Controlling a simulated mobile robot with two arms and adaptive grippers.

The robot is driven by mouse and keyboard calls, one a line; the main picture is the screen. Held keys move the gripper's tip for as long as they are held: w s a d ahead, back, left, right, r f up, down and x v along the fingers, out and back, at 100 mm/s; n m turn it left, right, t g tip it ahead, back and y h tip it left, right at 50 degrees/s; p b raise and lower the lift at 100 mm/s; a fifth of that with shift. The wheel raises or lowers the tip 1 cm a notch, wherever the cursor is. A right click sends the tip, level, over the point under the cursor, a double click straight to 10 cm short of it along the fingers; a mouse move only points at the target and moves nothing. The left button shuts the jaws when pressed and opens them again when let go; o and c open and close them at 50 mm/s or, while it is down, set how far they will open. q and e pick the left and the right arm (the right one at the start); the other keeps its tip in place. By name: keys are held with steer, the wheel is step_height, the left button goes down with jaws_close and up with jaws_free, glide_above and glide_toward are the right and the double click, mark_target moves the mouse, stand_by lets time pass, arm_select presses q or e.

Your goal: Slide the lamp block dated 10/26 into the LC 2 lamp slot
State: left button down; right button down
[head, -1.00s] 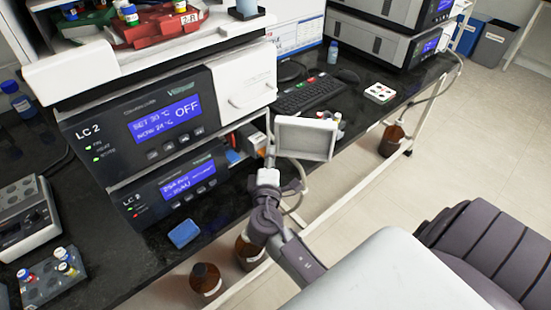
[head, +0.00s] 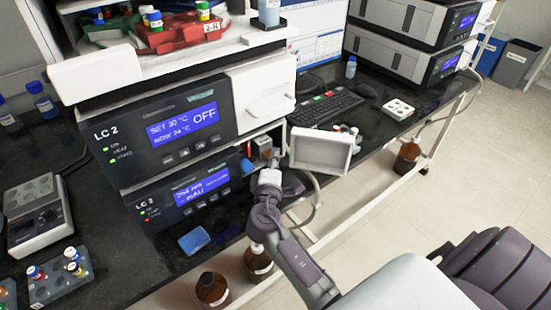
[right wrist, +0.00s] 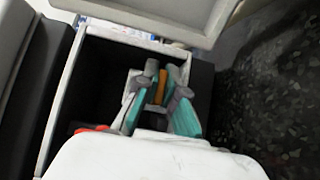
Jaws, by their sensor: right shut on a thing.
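The lower LC 2 unit (head: 180,195) has an open bay at its right end, with its white door panel (head: 322,151) swung outward. My right gripper (right wrist: 158,102) is at this bay, with its teal-padded fingers reaching inside. It is shut on a small block with white and orange parts, the lamp block (right wrist: 160,86), which is mostly hidden by the fingers. Its date cannot be read, and I cannot tell how deep it sits in the slot. In the head view my arm comes up from the lower right to the bay. My left gripper is not in view.
A red part (right wrist: 88,128) shows at the bay's lower left. A blue sponge-like block (head: 194,240) lies on the dark bench before the unit. Brown bottles (head: 213,289) stand below the bench edge. A keyboard (head: 326,107) lies behind the door.

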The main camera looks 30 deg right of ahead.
steer(key=c, duration=1.2)
jaws_free()
steer(key=shift+s+a+f, duration=0.1)
steer(key=shift+s+a, duration=0.2)
steer(key=shift+s, duration=0.05)
steer(key=v, duration=1.1)
steer(key=shift+s, duration=0.1)
